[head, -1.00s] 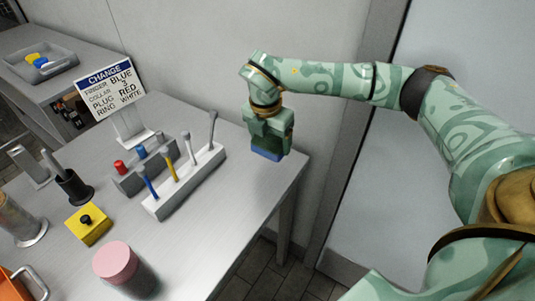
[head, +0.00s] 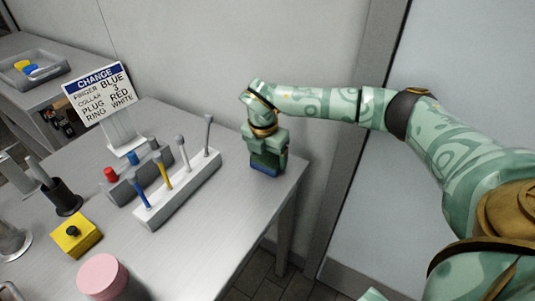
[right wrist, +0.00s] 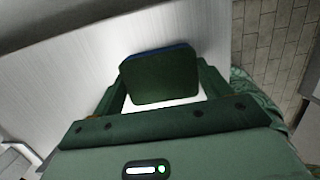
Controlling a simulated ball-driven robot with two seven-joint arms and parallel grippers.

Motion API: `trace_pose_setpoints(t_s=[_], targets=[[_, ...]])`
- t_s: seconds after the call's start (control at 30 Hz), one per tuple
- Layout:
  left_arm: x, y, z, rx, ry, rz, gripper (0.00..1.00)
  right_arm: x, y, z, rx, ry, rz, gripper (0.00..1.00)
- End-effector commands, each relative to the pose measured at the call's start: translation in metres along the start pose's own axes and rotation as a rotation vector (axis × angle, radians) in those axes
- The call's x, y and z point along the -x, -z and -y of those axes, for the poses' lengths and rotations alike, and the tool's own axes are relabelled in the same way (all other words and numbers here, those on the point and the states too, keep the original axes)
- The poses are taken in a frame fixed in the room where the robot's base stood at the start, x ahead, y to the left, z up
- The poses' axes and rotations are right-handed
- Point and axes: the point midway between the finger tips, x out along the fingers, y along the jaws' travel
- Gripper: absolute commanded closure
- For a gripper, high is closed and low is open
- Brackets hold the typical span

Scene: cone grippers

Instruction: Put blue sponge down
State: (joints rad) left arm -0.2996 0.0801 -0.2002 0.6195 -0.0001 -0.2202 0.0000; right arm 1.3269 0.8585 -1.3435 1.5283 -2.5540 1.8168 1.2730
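The blue sponge (head: 264,170) is at the far right corner of the grey table (head: 220,235), below my right gripper (head: 267,158). Its lower part is blue and its top looks dark green. In the right wrist view the sponge (right wrist: 160,78) sits between both fingers of my right gripper (right wrist: 163,88), which look closed on its sides. It is at or just above the tabletop; I cannot tell whether it touches. My left gripper is not in view.
A white rack (head: 185,198) with several upright coloured fingers stands left of the sponge. Behind it are a sign (head: 99,92) and a grey block with red and blue pegs. A yellow box (head: 76,236) and pink cylinder (head: 103,277) are nearer. The table's right edge is close.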

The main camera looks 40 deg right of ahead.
Motion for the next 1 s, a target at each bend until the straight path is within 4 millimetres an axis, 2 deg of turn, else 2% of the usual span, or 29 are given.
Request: trace_pose_setpoints(t_s=[0.03,0.07,0.37,0.5,0.73,1.0], targets=[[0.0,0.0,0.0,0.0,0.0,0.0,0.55,0.0,0.0,0.0,0.0,0.0,0.0,0.1],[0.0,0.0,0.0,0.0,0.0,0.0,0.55,0.0,0.0,0.0,0.0,0.0,0.0,0.03],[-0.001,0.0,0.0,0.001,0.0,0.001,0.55,-0.001,0.0,0.0,0.0,0.001,0.0,0.03],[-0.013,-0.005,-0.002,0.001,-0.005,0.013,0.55,-0.006,0.0,0.0,-0.001,0.003,-0.001,0.03],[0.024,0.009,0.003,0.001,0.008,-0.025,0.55,0.07,-0.002,-0.006,-0.002,-0.009,0.004,0.03],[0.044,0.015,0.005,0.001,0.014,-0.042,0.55,0.136,-0.001,-0.006,0.0,-0.005,0.002,0.03]])
